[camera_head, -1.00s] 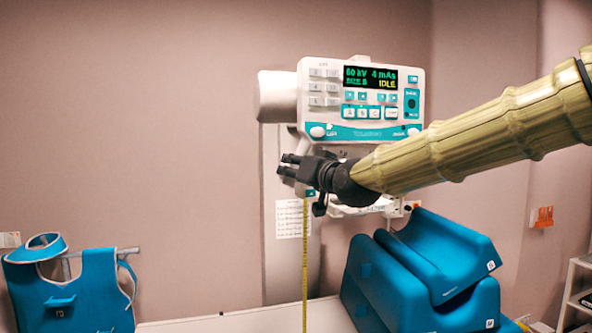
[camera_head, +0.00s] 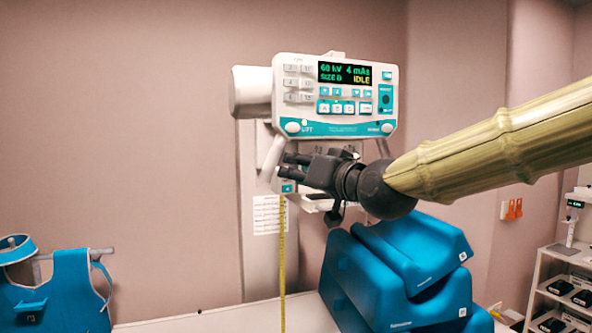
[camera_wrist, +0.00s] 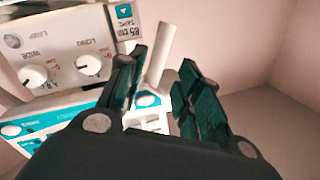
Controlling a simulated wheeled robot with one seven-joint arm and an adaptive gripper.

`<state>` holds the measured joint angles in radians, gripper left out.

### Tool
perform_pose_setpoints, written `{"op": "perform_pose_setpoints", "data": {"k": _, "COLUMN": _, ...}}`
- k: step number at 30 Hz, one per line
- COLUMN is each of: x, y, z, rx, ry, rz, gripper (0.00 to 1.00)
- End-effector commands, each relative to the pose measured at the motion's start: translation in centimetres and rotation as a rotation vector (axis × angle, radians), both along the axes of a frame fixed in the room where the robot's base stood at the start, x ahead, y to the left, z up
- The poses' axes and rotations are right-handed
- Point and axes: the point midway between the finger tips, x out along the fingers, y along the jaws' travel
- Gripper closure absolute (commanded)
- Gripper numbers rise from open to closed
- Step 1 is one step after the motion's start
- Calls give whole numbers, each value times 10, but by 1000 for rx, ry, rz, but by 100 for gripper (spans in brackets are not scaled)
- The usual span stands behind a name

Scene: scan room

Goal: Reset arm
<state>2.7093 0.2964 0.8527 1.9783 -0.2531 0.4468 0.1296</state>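My gripper (camera_head: 290,168) is in front of the lower part of a white and teal x-ray control head (camera_head: 336,97). It points left, and my arm reaches in from the right edge. In the wrist view, my gripper (camera_wrist: 160,95) has its two dark fingers apart. A pale bar (camera_wrist: 160,55) of the control head shows between or behind the fingers; I cannot tell whether they touch it. The screen (camera_head: 344,74) reads 60 kV, 4 mAs and IDLE. The wrist view also shows knobs (camera_wrist: 88,64) on the unit.
Blue foam wedges (camera_head: 400,270) are stacked on the white table (camera_head: 220,320) below my arm. A yellow tape (camera_head: 282,260) hangs under the head. A blue apron (camera_head: 65,290) is at the far left. A shelf rack (camera_head: 560,290) stands at the right. The wall area on the left is clear.

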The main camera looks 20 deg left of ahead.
Motion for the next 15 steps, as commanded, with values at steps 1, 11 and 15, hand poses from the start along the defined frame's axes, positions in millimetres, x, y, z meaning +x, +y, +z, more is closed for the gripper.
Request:
{"op": "perform_pose_setpoints", "data": {"k": 1, "x": 0, "y": 0, "z": 0, "rx": 0, "ry": 0, "rz": 0, "gripper": 66}}
{"op": "perform_pose_setpoints", "data": {"k": 11, "x": 6, "y": -2, "z": -18, "rx": -9, "ry": 22, "rz": -7, "gripper": 66}}
{"op": "perform_pose_setpoints", "data": {"k": 15, "x": 23, "y": -13, "z": -75, "rx": -38, "ry": 88, "rz": -31, "gripper": 66}}
